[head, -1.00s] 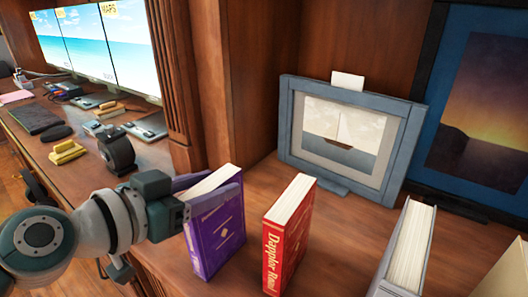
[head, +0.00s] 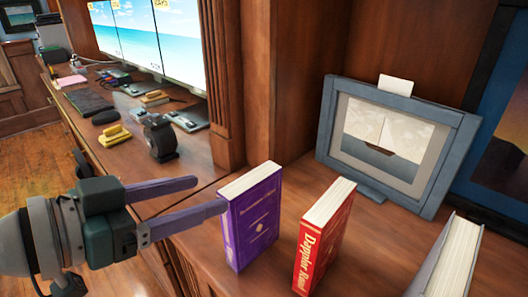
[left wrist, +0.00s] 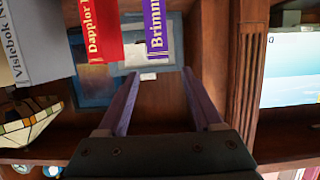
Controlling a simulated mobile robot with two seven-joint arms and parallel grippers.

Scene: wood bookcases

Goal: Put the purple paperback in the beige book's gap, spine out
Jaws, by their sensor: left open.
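The purple paperback (head: 250,217) stands upright on the wooden shelf, its lettered spine facing my left side. It also shows in the left wrist view (left wrist: 158,28), inverted, above the fingertips. My left gripper (head: 212,194) is open and empty, to the left of the purple paperback. Its near fingertip overlaps the book's left edge in the head view; I cannot tell if they touch. My right gripper is not in view.
A red book (head: 324,238) stands upright just right of the purple one, with space between them. A grey book (head: 448,262) stands farther right. A framed picture (head: 398,145) is behind. A wooden post (head: 228,90) and a desk with screens (head: 150,42) are at left.

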